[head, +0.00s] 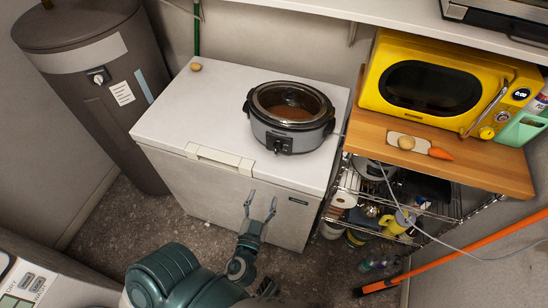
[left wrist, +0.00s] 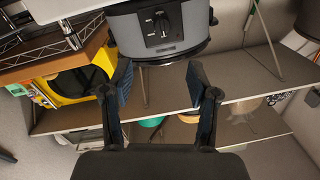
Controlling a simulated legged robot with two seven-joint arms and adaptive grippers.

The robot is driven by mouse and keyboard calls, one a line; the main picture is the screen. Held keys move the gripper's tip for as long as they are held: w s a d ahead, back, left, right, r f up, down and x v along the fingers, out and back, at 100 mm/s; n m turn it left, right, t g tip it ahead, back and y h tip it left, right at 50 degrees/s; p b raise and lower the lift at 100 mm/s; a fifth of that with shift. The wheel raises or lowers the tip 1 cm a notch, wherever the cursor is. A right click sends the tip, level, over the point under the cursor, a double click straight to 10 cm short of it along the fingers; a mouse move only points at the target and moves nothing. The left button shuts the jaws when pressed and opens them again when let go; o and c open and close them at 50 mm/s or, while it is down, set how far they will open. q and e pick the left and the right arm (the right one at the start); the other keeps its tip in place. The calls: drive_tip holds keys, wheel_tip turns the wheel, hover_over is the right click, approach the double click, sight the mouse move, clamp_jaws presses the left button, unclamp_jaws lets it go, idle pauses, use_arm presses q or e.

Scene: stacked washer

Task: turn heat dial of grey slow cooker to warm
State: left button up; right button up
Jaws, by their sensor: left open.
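The grey slow cooker (head: 290,115) stands on the white chest freezer (head: 215,105), at the right part of its lid. Its heat dial (head: 279,145) is on the front panel, facing me. In the left wrist view the cooker (left wrist: 135,40) is at the top, and the dial (left wrist: 161,26) shows as a black knob on a dark panel. The dial's setting is too small to read. My left gripper (head: 261,204) is open and empty, in front of the freezer and below the dial, apart from the cooker. It also shows open in the left wrist view (left wrist: 160,82). My right gripper is not clearly visible.
A wire shelf (head: 350,190) stands below. Another potato (head: 196,66) lies on the freezer's far left. A grey water heater (head: 95,90) stands left.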

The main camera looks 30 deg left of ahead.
use_arm(q)
drive_tip(key=p, duration=0.3)
approach(276, 153)
drive_tip(key=x, duration=0.9)
drive_tip(key=shift+w+a+r, duration=0.1)
drive_tip(key=shift+w, duration=0.15)
use_arm(e)
drive_tip(key=s+f, duration=0.4)
drive_tip(key=shift+s+d+f, duration=0.25)
drive_tip(key=shift+d+f, duration=0.1)
drive_tip(key=shift+f, duration=0.05)
use_arm(q)
drive_tip(key=shift+c, duration=0.3)
clamp_jaws()
